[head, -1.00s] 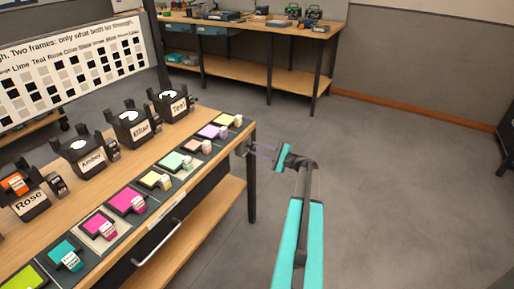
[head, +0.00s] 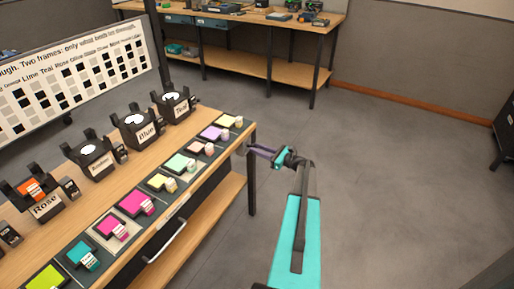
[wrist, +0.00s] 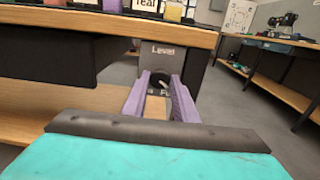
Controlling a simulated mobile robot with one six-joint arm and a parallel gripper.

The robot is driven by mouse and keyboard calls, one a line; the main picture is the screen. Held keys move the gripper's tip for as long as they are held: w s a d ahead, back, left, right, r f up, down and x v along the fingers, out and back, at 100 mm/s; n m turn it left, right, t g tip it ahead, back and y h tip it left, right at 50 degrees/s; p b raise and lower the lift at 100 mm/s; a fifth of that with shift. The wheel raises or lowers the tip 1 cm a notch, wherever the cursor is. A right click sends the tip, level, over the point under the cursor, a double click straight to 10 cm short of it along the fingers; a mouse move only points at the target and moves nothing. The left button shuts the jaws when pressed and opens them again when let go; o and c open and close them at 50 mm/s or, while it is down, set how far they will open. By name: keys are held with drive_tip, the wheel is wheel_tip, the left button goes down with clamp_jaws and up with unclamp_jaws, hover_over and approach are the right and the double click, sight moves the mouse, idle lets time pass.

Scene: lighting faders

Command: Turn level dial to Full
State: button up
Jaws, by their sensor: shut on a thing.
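The level dial (wrist: 160,84) is on a grey panel (wrist: 187,63) marked "Level", under the end of the wooden bench. Part of the word "Full" shows below the dial in the wrist view; the rest is covered by a finger. My gripper (wrist: 161,81) has its two purple fingers around the dial knob, shut on it. In the head view my gripper (head: 250,148) reaches the bench's right end from the right, and the dial itself is too small to read. Which mark the dial points at is not clear.
The wooden bench (head: 150,157) carries several coloured swatches and black labelled holders, such as the one marked Rose (head: 46,205). A bench leg (head: 252,185) stands just below my gripper. A back workbench (head: 270,70) is far off.

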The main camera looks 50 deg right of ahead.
drive_tip(key=shift+a+m+p, duration=0.2)
drive_tip(key=shift+m+p, duration=0.2)
drive_tip(key=shift+m, duration=0.2)
drive_tip(key=o, duration=1.1)
drive_tip(key=shift+d, duration=0.1)
drive_tip(key=b+v, duration=0.1)
drive_tip(key=v, duration=1.2)
drive_tip(key=shift+s+b, duration=0.35)
drive_tip(key=shift+b, duration=0.05)
drive_tip(key=shift+f, duration=0.1)
